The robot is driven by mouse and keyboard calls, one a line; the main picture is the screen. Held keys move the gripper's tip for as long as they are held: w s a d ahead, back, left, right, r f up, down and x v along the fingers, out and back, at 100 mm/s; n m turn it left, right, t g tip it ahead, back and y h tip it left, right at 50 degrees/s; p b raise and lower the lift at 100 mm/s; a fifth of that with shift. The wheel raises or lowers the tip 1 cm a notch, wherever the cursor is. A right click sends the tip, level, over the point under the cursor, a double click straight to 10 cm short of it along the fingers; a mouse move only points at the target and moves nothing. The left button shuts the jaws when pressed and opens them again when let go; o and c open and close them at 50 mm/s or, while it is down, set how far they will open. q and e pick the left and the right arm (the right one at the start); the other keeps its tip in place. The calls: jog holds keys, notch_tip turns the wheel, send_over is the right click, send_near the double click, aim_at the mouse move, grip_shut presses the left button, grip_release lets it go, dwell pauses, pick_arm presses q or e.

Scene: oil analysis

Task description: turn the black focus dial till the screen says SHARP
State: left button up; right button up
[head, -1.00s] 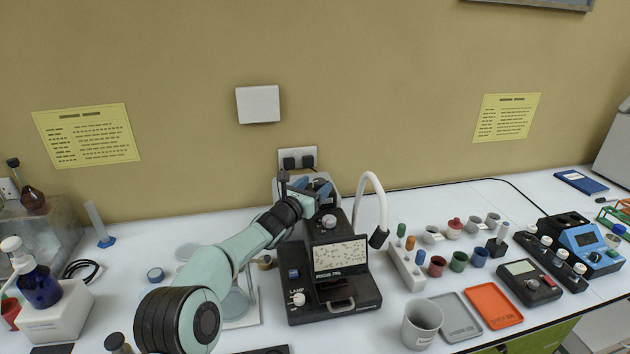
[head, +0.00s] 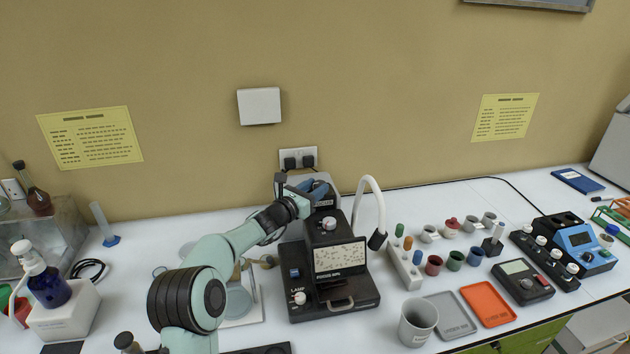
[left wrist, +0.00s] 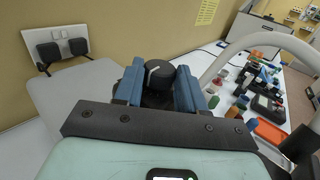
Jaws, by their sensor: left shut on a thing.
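The black focus dial (left wrist: 158,72) shows in the left wrist view between the blue fingers of my left gripper (left wrist: 158,88), which is shut on it. In the head view my left gripper (head: 308,187) is behind the top of the black viewer, and its wrist hides the dial. The viewer's screen (head: 340,257) shows a speckled picture. Below it is a FOCUS line with a small reading too blurred to read surely. My right gripper is not in view.
A white lamp knob (head: 299,298) is on the viewer's front left. A white gooseneck lamp (head: 371,190) arches close on its right. A rack of coloured pegs (head: 404,268), a grey cup (head: 417,323) and trays stand farther right.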

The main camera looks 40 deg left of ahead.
pick_arm(q)
jog(key=shift+w+a+r+m+h+p, duration=0.3)
jog(key=shift+r+m+h+p, duration=0.1)
jog(key=shift+r+h+p, duration=0.25)
jog(key=shift+f+m+h, duration=0.35)
jog(key=shift+m+h, duration=0.05)
jog(key=shift+h, duration=0.15)
jog(key=shift+f+m+h, duration=0.2)
jog(key=shift+m+h, duration=0.1)
jog(key=shift+h, duration=0.3)
jog(key=shift+a+f+m+g+h, duration=0.15)
jog(key=shift+m+g+h, duration=0.15)
jog(key=shift+m+h, duration=0.3)
jog(key=shift+h, duration=0.3)
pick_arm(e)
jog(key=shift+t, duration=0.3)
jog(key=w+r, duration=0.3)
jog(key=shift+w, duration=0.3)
pick_arm(q)
jog(key=shift+s+f, duration=0.1)
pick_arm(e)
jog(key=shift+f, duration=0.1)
pick_arm(q)
jog(key=o, duration=1.1)
jog(key=shift+s, duration=0.25)
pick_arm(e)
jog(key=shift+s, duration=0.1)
